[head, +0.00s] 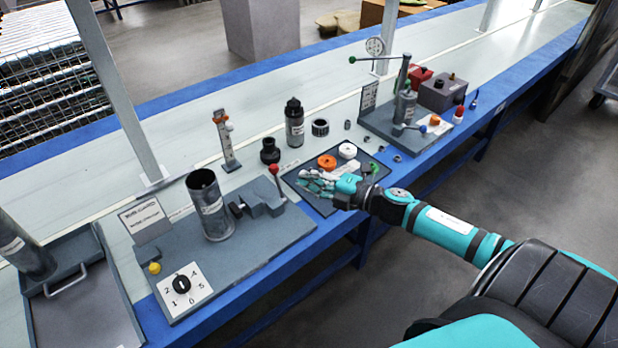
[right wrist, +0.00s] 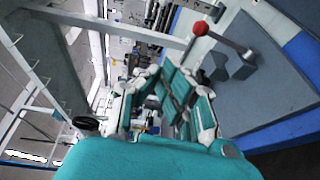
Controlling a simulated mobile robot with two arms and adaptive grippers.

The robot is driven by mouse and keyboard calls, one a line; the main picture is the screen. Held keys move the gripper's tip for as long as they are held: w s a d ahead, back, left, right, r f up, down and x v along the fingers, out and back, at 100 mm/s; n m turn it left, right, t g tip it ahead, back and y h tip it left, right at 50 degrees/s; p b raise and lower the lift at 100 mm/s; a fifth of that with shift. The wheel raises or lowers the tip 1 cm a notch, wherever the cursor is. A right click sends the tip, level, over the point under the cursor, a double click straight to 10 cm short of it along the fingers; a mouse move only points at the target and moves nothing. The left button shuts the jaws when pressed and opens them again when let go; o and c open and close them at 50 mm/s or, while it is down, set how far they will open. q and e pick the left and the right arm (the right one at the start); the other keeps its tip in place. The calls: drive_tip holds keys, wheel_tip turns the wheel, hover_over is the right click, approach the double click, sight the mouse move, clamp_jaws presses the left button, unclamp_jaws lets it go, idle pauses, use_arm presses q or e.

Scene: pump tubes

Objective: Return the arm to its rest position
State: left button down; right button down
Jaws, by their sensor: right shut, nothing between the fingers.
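My right arm (head: 445,232) reaches in from the lower right over the bench's front edge. Its teal and white right gripper (head: 312,181) is over the dark tray (head: 322,208), shut and empty. I cannot tell whether it touches the tray. In the right wrist view the gripper (right wrist: 170,92) shows with its fingers shut. An orange ring (head: 327,161) and a white ring (head: 347,150) lie at the tray's far side, just behind the gripper. My left gripper is not in view.
A clamp lever with a red knob (head: 274,170) stands just left of the gripper; the knob (right wrist: 200,28) also shows in the right wrist view. A grey cylinder (head: 208,208) stands further left. A press with a green-tipped handle (head: 405,90) stands to the right. Floor is clear in front.

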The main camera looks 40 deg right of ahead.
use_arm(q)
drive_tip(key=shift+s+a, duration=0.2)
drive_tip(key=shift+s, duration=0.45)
